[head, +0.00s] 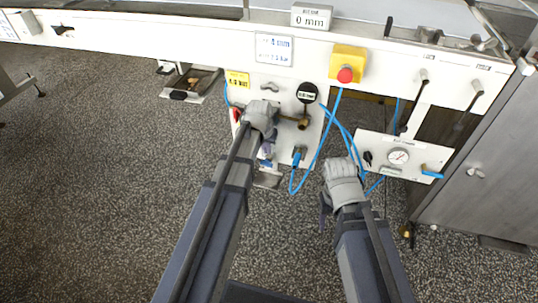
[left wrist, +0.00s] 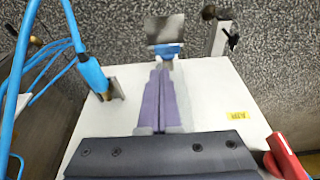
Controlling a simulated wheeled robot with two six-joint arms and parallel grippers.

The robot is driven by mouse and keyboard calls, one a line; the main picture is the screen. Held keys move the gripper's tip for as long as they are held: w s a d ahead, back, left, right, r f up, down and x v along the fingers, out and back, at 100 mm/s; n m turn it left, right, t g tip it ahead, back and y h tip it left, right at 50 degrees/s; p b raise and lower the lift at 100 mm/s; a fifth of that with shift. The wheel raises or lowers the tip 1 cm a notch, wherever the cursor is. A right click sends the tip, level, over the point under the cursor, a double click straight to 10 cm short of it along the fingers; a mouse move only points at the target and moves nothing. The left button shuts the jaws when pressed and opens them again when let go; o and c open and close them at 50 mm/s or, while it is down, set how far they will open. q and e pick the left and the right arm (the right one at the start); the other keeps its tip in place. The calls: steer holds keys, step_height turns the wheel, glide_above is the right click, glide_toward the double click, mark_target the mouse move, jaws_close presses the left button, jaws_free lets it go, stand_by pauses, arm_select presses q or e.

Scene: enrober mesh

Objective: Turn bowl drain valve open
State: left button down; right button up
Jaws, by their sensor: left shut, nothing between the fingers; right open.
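A red handle (head: 237,114) shows at the panel's left edge; a red lever (left wrist: 284,156) is at the lower right in the left wrist view. I cannot tell which is the bowl drain valve. My left gripper (head: 266,150) is in front of the panel between them, shut and empty, its purple fingers (left wrist: 161,98) apart from both. My right gripper (head: 325,210) is open and empty, below the blue hoses.
Blue hoses (head: 327,148) loop between the panel and my right arm; one ends in a blue connector (left wrist: 93,73). A gauge panel (head: 399,156) is at the right. A red stop button (head: 345,75) sits above. Speckled floor (head: 100,180) is clear at the left.

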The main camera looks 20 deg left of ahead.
mark_target(271, 165)
arm_select(q)
steer(key=b+x, duration=0.9)
steer(key=shift+w+a+f, duration=0.1)
steer(key=shift+f, duration=0.25)
steer(key=shift+d+f+y+b, duration=0.2)
steer(key=shift+d+y+b, duration=0.15)
steer(key=shift+y, duration=0.55)
steer(key=shift+d+f+y+b, duration=0.15)
steer(key=shift+d+y+b, duration=0.15)
steer(key=shift+y, duration=0.3)
steer(key=shift+d+f+b, duration=0.65)
steer(key=shift+f+b, duration=0.2)
steer(key=shift+b, duration=0.05)
steer(key=shift+f, duration=0.15)
